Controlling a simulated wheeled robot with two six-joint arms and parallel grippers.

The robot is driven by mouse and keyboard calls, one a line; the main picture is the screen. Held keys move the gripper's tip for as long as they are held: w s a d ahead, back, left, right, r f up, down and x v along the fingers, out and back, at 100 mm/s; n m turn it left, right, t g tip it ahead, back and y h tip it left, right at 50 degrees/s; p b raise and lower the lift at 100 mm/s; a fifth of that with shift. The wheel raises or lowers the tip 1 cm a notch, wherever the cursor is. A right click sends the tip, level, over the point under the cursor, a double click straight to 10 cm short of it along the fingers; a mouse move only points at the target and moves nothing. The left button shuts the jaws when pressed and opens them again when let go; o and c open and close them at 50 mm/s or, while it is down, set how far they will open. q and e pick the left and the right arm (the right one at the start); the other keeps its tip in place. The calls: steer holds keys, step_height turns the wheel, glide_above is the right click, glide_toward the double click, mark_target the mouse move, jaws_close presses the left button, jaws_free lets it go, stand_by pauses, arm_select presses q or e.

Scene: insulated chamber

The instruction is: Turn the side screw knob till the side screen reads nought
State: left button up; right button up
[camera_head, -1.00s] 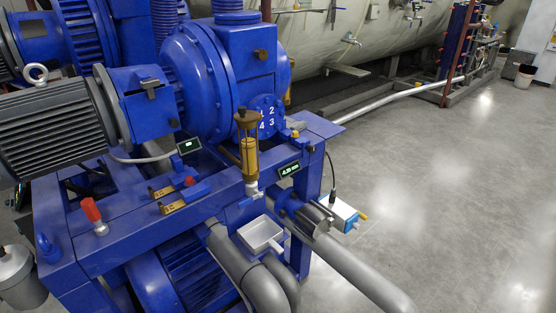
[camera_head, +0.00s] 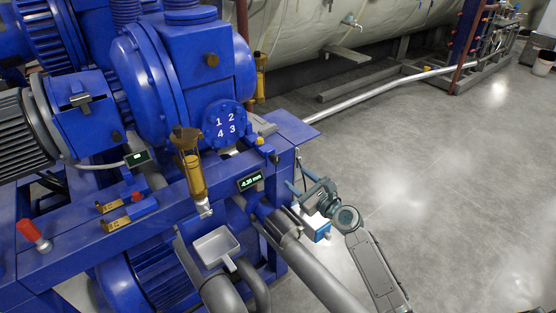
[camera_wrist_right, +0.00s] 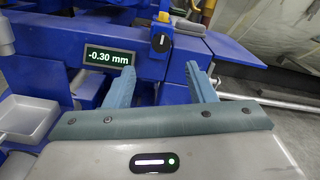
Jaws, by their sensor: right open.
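The side screen (camera_wrist_right: 109,58) on the blue frame reads -0.30 mm in the right wrist view; it also shows in the head view (camera_head: 250,182), where the digits are small. In the head view the right gripper (camera_head: 304,194) is right of the frame. My left gripper is not in view.
A white tray (camera_head: 216,246) and thick grey pipes (camera_head: 312,266) lie below the frame. A brass-and-glass oiler (camera_head: 191,172) stands left of the screen. The floor to the right is clear.

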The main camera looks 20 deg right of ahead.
mark_target(277, 161)
steer(key=x, duration=1)
steer(key=shift+w, duration=0.4)
steer(key=c, duration=1)
